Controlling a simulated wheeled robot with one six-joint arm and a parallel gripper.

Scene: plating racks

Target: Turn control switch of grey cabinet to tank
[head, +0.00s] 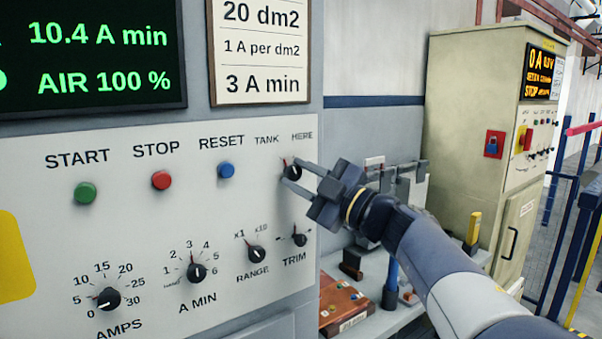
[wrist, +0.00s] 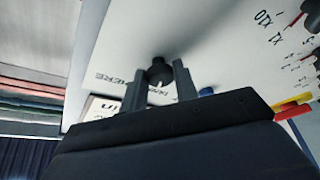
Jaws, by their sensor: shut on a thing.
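The control switch (head: 292,172) is a small black knob at the upper right of the grey cabinet's (head: 130,205) light front panel, below the printed words TANK and HERE. A small red mark shows at its upper left, on the TANK side; the knob's exact angle is hard to tell. My gripper (head: 289,173) comes from the right, its two fingers on either side of the knob and shut on it. In the wrist view the switch (wrist: 159,73) sits between the fingertips, with the panel behind it and the lettering upside down.
START (head: 85,193), STOP (head: 161,180) and RESET (head: 226,170) buttons lie left of the switch. The TRIM knob (head: 300,239) and RANGE knob (head: 257,254) sit close below. A beige cabinet (head: 465,120) stands at the right, and a bench (head: 375,320) with small items lies below my arm.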

